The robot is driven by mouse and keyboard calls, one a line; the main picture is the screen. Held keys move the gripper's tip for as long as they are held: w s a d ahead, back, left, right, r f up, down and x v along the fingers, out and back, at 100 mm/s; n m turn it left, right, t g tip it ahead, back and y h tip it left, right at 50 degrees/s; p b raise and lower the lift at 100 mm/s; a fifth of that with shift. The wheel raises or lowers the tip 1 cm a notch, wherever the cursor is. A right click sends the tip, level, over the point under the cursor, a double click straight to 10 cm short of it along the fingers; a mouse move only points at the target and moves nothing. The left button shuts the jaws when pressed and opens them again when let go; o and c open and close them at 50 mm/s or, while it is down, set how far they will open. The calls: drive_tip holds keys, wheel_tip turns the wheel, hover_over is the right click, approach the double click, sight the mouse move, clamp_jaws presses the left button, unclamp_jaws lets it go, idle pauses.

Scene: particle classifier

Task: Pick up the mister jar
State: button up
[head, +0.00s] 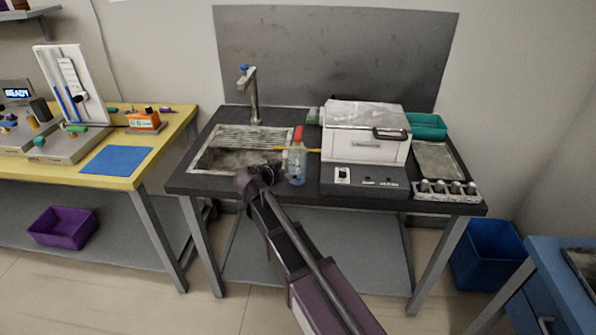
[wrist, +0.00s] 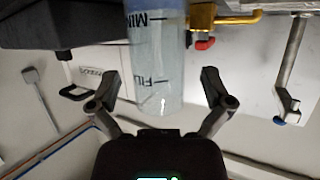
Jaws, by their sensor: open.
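The mister jar (head: 297,166) is a clear, bluish bottle with a red top. It stands upright on the dark bench in the head view, between the sink and the white machine. In the wrist view, which looks upside down, the jar (wrist: 158,62) shows its FILL and MIN marks. My gripper (wrist: 160,88) is open, with one finger on each side of the jar and a visible gap at both. In the head view my gripper (head: 258,180) is at the bench's front edge, left of the jar; its fingers are hard to make out there.
The sink (head: 225,158) with its tap (head: 252,95) lies left of the jar. The white machine (head: 365,135) stands close on the right. A small rack of several vials (head: 445,188) is at the bench's right front. A yellow table (head: 150,172) stands at left.

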sight(293, 169)
idle(0.3)
drive_tip(key=shift+b+x, duration=1)
drive_tip(key=shift+x, duration=1.6)
drive_tip(key=shift+s+d, duration=0.15)
drive_tip(key=c, duration=1)
